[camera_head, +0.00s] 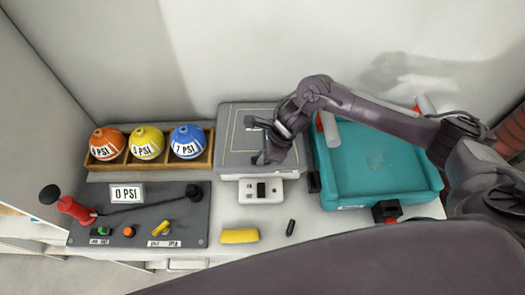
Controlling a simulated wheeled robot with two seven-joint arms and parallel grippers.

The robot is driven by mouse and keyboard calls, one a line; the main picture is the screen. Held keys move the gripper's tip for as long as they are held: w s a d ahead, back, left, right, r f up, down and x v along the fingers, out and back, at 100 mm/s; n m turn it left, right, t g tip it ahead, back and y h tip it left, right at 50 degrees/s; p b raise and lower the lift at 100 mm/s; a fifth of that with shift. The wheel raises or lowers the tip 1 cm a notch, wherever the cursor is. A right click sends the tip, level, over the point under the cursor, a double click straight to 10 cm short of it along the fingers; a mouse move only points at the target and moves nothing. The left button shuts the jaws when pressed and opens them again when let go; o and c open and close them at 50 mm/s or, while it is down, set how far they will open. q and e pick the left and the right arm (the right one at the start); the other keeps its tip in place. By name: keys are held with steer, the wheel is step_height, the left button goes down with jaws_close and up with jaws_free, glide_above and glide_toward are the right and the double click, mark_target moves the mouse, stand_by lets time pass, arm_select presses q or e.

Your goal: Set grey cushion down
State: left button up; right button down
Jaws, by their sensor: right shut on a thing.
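A flat grey square thing with a pale line near its edge, which I take for the grey cushion (233,142), is at the back middle of the counter, above a white device. My right gripper (257,141) comes in from the right over its right part. Its fingers are apart with grey material between them, and it is shut on the cushion. The arm hides part of the cushion's right side. I cannot tell whether the cushion rests fully on the surface below. My left gripper is not in view.
A teal case (375,165) lies on the right under my right arm. A wooden tray (151,167) with orange, yellow and blue balls stands at the left. In front are a grey panel (140,225) with a red-handled pump (75,208), a white device (262,192) and a yellow block (239,236).

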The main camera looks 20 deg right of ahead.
steer(key=shift+f, duration=0.15)
steer(key=c, duration=1.9)
jaws_free()
steer(key=shift+b, duration=0.35)
steer(key=o, duration=0.4)
steer(key=shift+o, duration=0.2)
